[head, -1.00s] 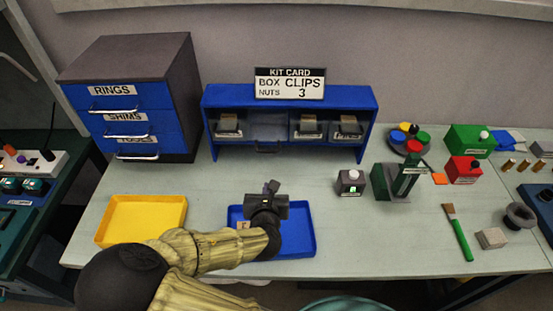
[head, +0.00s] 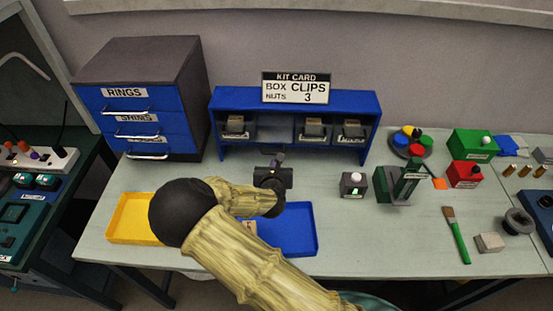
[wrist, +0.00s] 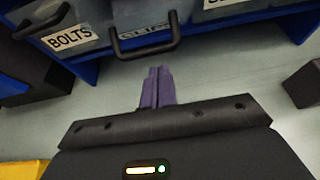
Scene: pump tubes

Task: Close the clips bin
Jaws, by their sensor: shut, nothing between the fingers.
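The clips bin (wrist: 146,38) is in the blue rack (head: 226,98), with a CLIPS label and a black bar handle (wrist: 150,56). In the wrist view its front stands a little farther out than the BOLTS bin (wrist: 72,36) to its left, so it looks partly pulled out. My gripper also shows in the head view (head: 277,158).
Two other bins (head: 311,130) (head: 352,131) sit right of the clips bin. A blue drawer cabinet (head: 150,100) stands left. A yellow tray (head: 130,222) and a blue tray (head: 300,232) lie in front. A small grey box (head: 353,185) stands right of my gripper.

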